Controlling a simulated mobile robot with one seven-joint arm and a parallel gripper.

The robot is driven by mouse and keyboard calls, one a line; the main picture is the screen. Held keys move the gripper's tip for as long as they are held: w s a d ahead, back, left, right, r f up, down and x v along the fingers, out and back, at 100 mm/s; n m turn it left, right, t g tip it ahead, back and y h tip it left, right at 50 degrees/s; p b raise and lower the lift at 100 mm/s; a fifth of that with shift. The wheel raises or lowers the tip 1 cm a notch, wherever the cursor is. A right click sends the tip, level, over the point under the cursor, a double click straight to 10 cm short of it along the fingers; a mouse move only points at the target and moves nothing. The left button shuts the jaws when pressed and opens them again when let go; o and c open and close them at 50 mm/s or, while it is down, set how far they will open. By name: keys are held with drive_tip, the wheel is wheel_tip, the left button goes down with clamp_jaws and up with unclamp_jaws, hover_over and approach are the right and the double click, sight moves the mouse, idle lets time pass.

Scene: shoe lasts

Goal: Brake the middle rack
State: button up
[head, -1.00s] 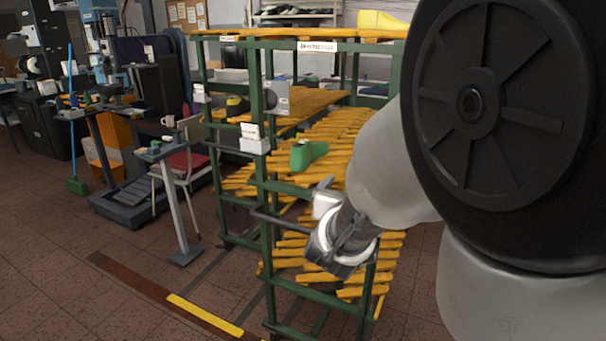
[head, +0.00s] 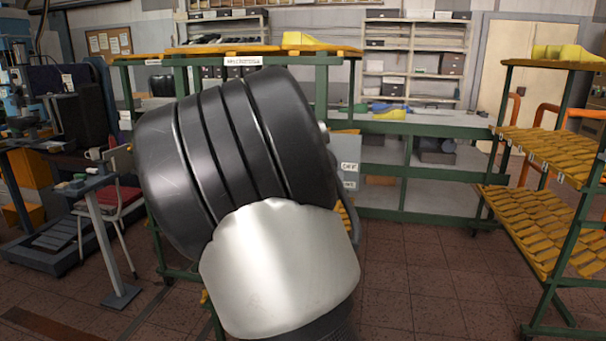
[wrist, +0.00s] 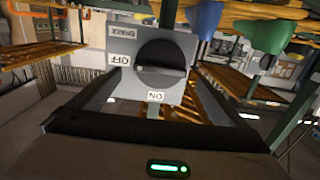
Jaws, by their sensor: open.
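The middle rack (head: 330,62), green with yellow shelves, stands behind my arm, which hides most of it in the head view. A grey panel (head: 346,148) with small white labels shows just right of my arm. In the wrist view the grey brake panel (wrist: 120,40) appears upside down, with a black knob (wrist: 163,62), an OFF label on the left and an ON label below. The knob's bar lies roughly level, one end toward OFF. My gripper (wrist: 162,76) is open, its two dark fingers either side of the knob. Contact cannot be told. The head view hides my gripper.
Another rack (head: 540,150) with yellow slatted shelves stands at the right. Clear floor (head: 430,280) lies between the racks. A green-framed bench (head: 430,130) is behind. A small stand (head: 105,230) and a red-seated chair (head: 122,200) are at the left.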

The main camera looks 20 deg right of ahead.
drive_tip(key=shift+x, duration=2.15)
drive_tip(key=shift+c, duration=0.4)
drive_tip(key=c, duration=1)
drive_tip(key=shift+o, duration=0.2)
drive_tip(key=shift+r+n, duration=0.1)
drive_tip(key=shift+n, duration=0.2)
drive_tip(key=shift+w+a+f+n+p, duration=0.1)
drive_tip(key=shift+n+p, duration=1.7)
drive_tip(key=shift+n, duration=1.05)
drive_tip(key=shift+s+a+f+n+p, duration=0.15)
drive_tip(key=shift+n+p, duration=1.7)
drive_tip(key=shift+n, duration=1.05)
drive_tip(key=shift+w+d+f+n+p, duration=0.15)
drive_tip(key=shift+n+p, duration=1.65)
drive_tip(key=shift+n, duration=1.05)
drive_tip(key=shift+a, duration=0.1)
